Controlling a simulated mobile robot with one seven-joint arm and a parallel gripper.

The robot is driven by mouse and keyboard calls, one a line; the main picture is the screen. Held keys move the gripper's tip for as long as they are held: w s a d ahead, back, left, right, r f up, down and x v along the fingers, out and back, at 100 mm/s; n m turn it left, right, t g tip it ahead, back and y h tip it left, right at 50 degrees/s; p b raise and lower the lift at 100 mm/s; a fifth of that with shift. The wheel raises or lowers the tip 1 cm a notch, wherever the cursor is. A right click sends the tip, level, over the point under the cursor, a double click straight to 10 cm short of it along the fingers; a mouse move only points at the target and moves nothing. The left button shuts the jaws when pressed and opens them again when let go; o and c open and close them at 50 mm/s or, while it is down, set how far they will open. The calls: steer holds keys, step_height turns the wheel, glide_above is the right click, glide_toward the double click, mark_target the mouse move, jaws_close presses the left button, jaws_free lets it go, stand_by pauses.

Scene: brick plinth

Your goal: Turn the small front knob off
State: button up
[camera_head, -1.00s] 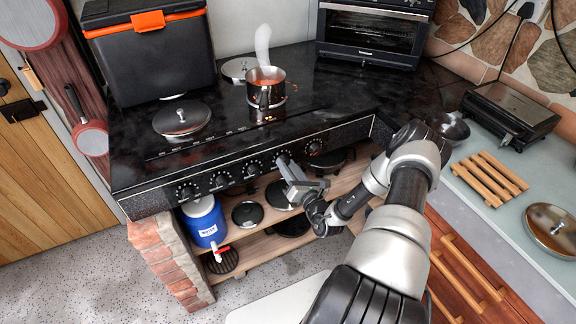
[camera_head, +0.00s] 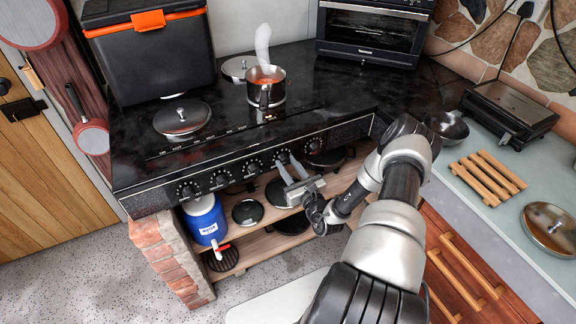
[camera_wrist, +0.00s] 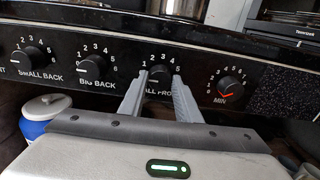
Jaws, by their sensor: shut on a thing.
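The small front knob (camera_wrist: 160,74) is a dark round dial on the black stove panel, in the middle of the wrist view. Its label, partly covered, reads "ALL FRO". My gripper (camera_wrist: 160,76) is shut on this knob, with one grey finger on each side. The knob's pointer is too small to read. In the head view my gripper (camera_head: 286,161) reaches the panel from below right, at the second knob from the right. A steaming pot (camera_head: 259,95) with orange contents stands on the stove top (camera_head: 330,95), with no red glow beside it.
The big back knob (camera_wrist: 91,66) and small back knob (camera_wrist: 34,60) are to the left. The timer knob (camera_wrist: 230,88) with a red mark is to the right. A blue drink cooler (camera_head: 204,220) and pans stand on shelves below.

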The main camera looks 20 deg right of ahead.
stand_by(0.3)
steer(key=o, duration=1.1)
steer(key=shift+c, duration=0.2)
steer(key=s, duration=1.7)
steer(key=shift+s+d, duration=0.2)
steer(key=shift+d, duration=0.1)
